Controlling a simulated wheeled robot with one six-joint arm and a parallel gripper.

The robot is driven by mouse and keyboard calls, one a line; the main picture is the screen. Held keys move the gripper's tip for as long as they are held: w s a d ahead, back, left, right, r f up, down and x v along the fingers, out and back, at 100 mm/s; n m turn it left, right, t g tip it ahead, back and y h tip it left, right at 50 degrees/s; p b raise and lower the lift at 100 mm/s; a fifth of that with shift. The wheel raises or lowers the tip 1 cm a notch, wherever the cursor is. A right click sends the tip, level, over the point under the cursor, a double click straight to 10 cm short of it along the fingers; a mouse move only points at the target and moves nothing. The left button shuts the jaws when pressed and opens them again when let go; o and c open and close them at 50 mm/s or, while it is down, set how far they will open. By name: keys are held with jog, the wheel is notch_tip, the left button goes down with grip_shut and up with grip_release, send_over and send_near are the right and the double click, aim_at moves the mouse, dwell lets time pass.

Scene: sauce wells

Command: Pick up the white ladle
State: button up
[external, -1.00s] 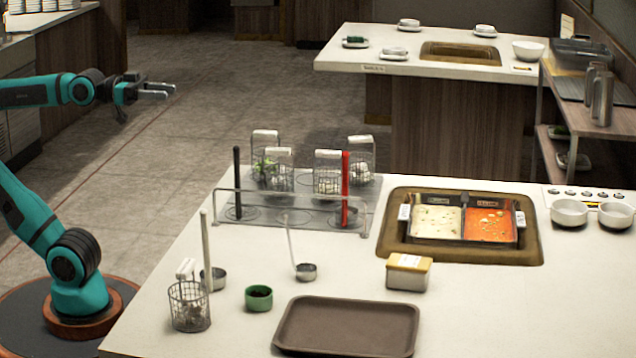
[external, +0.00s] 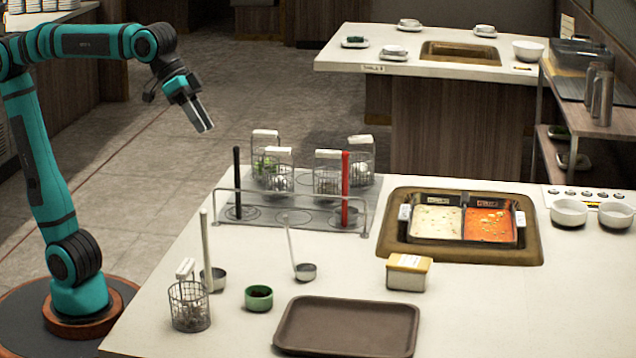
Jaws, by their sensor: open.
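The white ladle (external: 207,242) stands near the left edge of the near counter. Its pale handle points up and its small metal bowl rests on the counter, partly behind a wire basket. My gripper (external: 205,128) is empty, angled down, high above the floor side of the counter. It is well above the ladle and apart from it. The jaws are open, though the fingers overlap in this view.
A wire basket (external: 190,308) stands close in front of the ladle, with a green cup (external: 258,298) to the right. A metal ladle (external: 291,246) stands further right. A rail rack (external: 290,196) holds black (external: 237,180) and red (external: 345,185) ladles. A brown tray (external: 345,328) lies in front.

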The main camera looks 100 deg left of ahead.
aim_at(203, 209)
jog(key=w+d+f+n+g+y, duration=0.1)
jog(key=w+d+g, duration=0.1)
jog(key=d+g, duration=0.35)
jog(key=w+d+f+g+y, duration=0.1)
jog(key=w+d+f+g, duration=0.1)
jog(key=d, duration=0.6)
jog(key=shift+t, duration=0.25)
notch_tip(203, 209, down, 12)
jog(key=shift+a+r, duration=0.1)
jog(key=shift+w+a+f, duration=0.1)
jog(key=shift+f, duration=1.25)
jog(key=shift+w+a+f, duration=0.1)
jog(key=shift+f, duration=1.25)
jog(key=shift+s, duration=0.1)
grip_shut()
